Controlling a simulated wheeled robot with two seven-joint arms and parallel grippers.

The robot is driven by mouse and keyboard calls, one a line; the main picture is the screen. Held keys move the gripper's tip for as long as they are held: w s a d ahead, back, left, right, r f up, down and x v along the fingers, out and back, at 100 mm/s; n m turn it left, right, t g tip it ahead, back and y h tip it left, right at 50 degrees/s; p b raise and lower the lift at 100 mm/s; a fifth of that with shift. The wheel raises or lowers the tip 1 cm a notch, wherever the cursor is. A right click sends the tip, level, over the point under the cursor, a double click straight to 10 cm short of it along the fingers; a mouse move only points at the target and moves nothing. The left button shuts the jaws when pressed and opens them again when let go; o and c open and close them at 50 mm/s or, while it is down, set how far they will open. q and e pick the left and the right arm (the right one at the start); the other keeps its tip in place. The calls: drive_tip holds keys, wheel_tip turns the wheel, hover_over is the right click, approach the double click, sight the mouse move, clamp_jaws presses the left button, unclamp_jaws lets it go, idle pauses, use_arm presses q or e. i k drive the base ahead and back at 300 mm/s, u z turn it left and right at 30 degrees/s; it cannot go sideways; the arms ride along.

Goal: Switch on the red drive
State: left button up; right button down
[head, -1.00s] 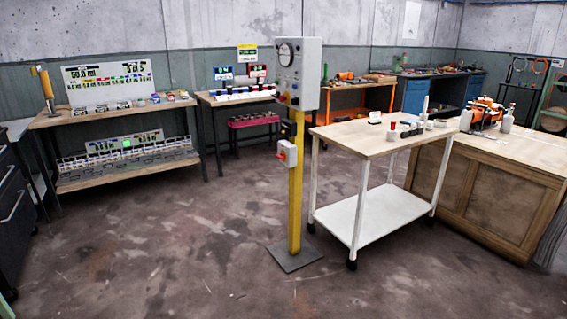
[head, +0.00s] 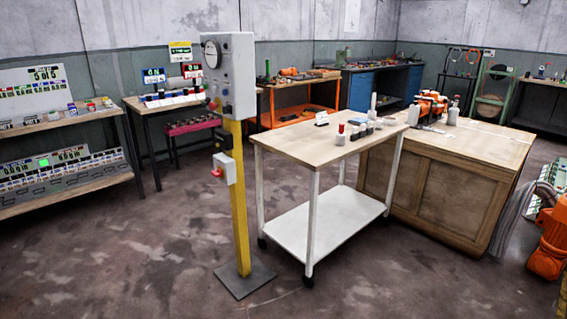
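Neither of my grippers is in view. A grey control box (head: 229,75) with a round dial and several small knobs and buttons stands on a yellow post (head: 240,200) in the middle. Lower on the post is a small light box (head: 224,169) with a red switch handle (head: 217,173); its setting is too small to tell. On the back table (head: 165,105) stand a blue-framed display (head: 153,75) and a red-framed display (head: 191,70), with a row of small devices (head: 172,96) before them. I cannot tell which thing is the red drive.
A white trolley (head: 325,236) with a wooden top holding small jars stands right of the post. A wooden cabinet (head: 440,195) adjoins it. A shelf bench (head: 65,186) with displays is at left. An orange machine (head: 550,240) stands at far right. Floor (head: 120,260) is clear at front left.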

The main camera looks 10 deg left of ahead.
sight(218, 172)
drive_tip(key=z, duration=0.15)
drive_tip(key=i, duration=1.2)
drive_tip(key=u, duration=1.05)
drive_tip(key=i, duration=0.9)
drive_tip(key=u, duration=0.95)
drive_tip(key=i, duration=0.5)
drive_tip(key=z, duration=0.1)
